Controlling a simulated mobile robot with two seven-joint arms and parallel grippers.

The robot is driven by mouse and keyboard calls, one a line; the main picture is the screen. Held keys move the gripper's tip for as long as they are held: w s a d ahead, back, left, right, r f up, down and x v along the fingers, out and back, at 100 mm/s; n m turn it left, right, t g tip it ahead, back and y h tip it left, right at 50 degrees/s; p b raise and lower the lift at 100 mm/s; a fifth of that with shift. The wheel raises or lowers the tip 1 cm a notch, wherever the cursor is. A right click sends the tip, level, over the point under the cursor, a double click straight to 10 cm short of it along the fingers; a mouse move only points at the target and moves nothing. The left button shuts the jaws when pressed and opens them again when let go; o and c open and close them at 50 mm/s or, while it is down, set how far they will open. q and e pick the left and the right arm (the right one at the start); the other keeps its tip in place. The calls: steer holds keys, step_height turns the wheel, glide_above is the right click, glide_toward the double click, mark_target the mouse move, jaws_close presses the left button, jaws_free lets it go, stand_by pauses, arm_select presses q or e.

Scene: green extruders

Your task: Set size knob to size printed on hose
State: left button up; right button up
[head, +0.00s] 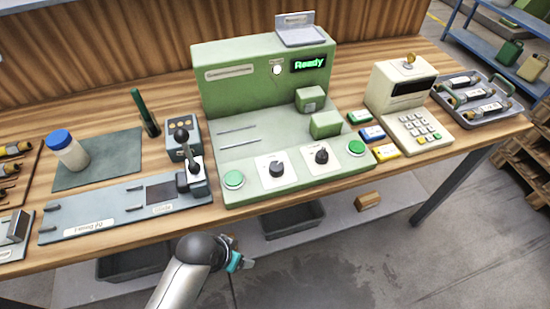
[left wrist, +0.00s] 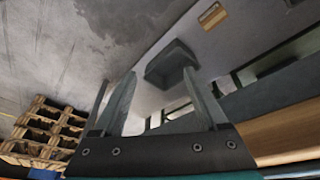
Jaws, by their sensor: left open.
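The green machine (head: 257,85) stands on the wooden bench and its display (head: 309,64) reads "Ready". On its front are two dark knobs on white plates, a left knob (head: 277,169) and a right knob (head: 321,155). Their markings are too small to read, so I cannot tell which is the size knob. Several labelled cylindrical pieces (head: 473,95), possibly hoses, lie in a tray at the right; their print is unreadable. My left gripper (head: 246,263) is open and empty, low in front of the bench, apart from the knobs. Its spread fingers show in the left wrist view (left wrist: 158,98). My right gripper is out of view.
Green buttons (head: 234,179) flank the knobs. A lever device (head: 187,160) stands left of the machine, a keypad unit (head: 407,105) right. Grey bins (head: 292,221) sit on the lower shelf, below the bench's front edge (head: 130,237). Pallets (left wrist: 45,128) stand on the floor.

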arm_select(q)
steer(key=w+d+r+m+g+h, duration=0.1)
steer(key=w+d+r+m, duration=0.25)
steer(key=r, duration=0.25)
steer(key=w+d+r+m+h+p, duration=0.1)
steer(key=w+d+r+m, duration=0.2)
steer(key=d+r+m, duration=0.3)
steer(key=w+d+r+m+g, duration=0.1)
steer(key=w+d+r+m, duration=0.25)
steer(key=r, duration=0.35)
steer(key=m+y, duration=0.4)
steer(key=m, duration=0.5)
glide_toward(277, 166)
steer(key=shift+g, duration=0.3)
steer(key=f, duration=0.3)
steer(key=f+b, duration=0.1)
steer(key=f, duration=0.1)
steer(key=f+b, duration=0.1)
steer(key=f, duration=0.2)
steer(key=shift+w+a+f, duration=0.1)
steer(key=shift+w+f, duration=0.25)
steer(key=shift+w, duration=0.05)
jaws_close()
